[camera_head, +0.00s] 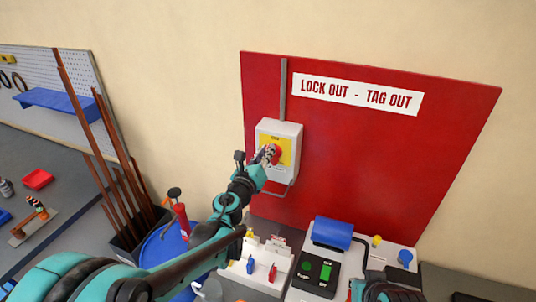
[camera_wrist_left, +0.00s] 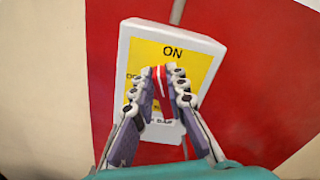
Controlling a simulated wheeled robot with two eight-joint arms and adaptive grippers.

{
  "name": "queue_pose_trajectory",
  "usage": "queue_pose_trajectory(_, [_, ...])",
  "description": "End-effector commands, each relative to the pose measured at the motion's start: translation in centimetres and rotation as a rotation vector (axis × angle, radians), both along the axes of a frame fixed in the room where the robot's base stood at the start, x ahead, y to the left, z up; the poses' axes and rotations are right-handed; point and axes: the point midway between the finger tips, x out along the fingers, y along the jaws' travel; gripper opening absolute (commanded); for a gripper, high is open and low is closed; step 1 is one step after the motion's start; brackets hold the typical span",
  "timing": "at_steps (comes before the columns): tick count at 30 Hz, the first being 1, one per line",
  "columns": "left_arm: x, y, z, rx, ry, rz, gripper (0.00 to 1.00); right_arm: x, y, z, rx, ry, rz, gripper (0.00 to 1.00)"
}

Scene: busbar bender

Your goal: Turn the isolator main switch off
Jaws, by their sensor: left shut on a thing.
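The isolator main switch (camera_head: 284,128) is a pale grey box with a yellow plate on the red board. Its red handle (camera_head: 277,153) sits in the middle of the plate. In the left wrist view the handle (camera_wrist_left: 159,80) has a white stripe and stands roughly upright, below the word ON. The lower lettering is partly hidden by my fingers. My left gripper (camera_head: 265,156) is at the front of the box; in the left wrist view its fingers (camera_wrist_left: 166,84) are shut on the handle from both sides. A part of my right arm shows at the bottom edge; its fingers cannot be made out.
The red board (camera_head: 400,150) bears a LOCK OUT - TAG OUT sign (camera_head: 357,94). A grey conduit (camera_head: 283,90) enters the box from above. Below are a bench with a green-switched control box (camera_head: 316,272), a blue bin (camera_head: 165,245) and copper bars (camera_head: 80,105) at left.

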Motion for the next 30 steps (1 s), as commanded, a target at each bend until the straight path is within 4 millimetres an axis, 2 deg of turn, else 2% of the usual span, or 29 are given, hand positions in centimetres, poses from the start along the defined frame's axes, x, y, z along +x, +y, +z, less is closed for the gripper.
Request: queue_pose_trajectory(30, [0.4, 1.4, -2.0, -0.891, 0.256, 0.000, 0.00, 0.0, 0.0, -3.0, 0.000, 0.000, 0.000, 0.00])
